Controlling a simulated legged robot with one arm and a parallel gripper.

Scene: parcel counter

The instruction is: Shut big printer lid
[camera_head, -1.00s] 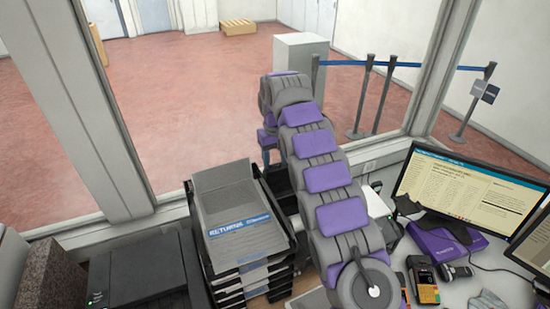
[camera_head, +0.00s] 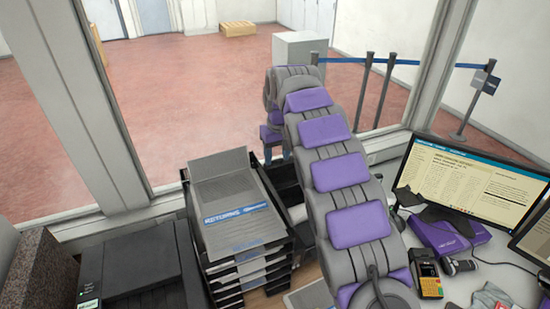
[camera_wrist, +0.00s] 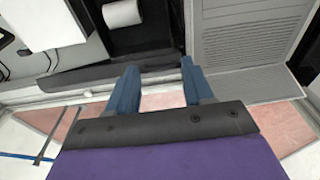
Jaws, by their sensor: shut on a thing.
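The big printer shows in the wrist view as an open black body (camera_wrist: 150,35) with a white paper roll (camera_wrist: 123,13) inside. Its dark lid (camera_wrist: 80,76) appears as a long edge across the window side of the body. My gripper (camera_wrist: 160,72) has its two blue fingers at this edge, one on each side of a dark part that I take to be the lid; it is shut on that part. In the head view, part of the black printer (camera_head: 286,183) shows between the trays and my arm. My gripper (camera_head: 271,148) is partly visible there; its fingertips and most of the lid are hidden.
A stack of black trays (camera_head: 245,265) stands close left of the printer; its grey top also shows in the wrist view (camera_wrist: 240,45). Another black machine (camera_head: 140,265) is further left. A monitor (camera_head: 475,180), purple box (camera_head: 440,235) and card terminal (camera_head: 425,275) crowd the right. The window frame borders the counter.

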